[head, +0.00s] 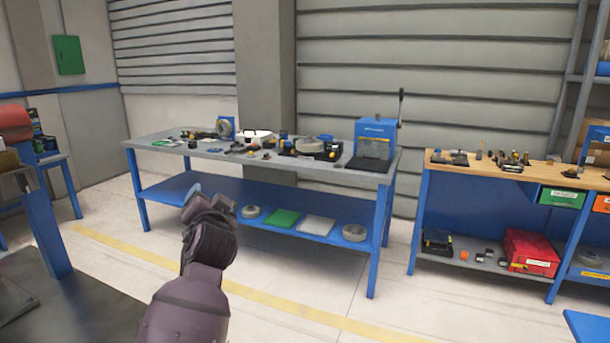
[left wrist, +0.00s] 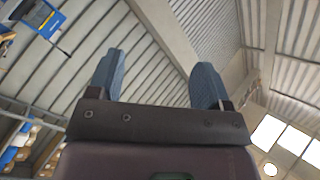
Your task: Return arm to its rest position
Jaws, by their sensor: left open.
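My left arm comes up from the bottom of the head view, in front of the blue workbench, with its left gripper (head: 194,190) at the far end. In the head view the gripper is small and mostly hidden by the wrist. The left wrist view shows the left gripper (left wrist: 156,85) with two blue fingers spread wide apart and nothing between them. My right gripper is in neither view.
A blue workbench (head: 220,158) with tools and a lower shelf stands ahead. A wooden-topped bench (head: 530,172) with bins stands at the right. A dark surface (head: 75,310) lies at the lower left. The floor (head: 310,275) before the benches is clear.

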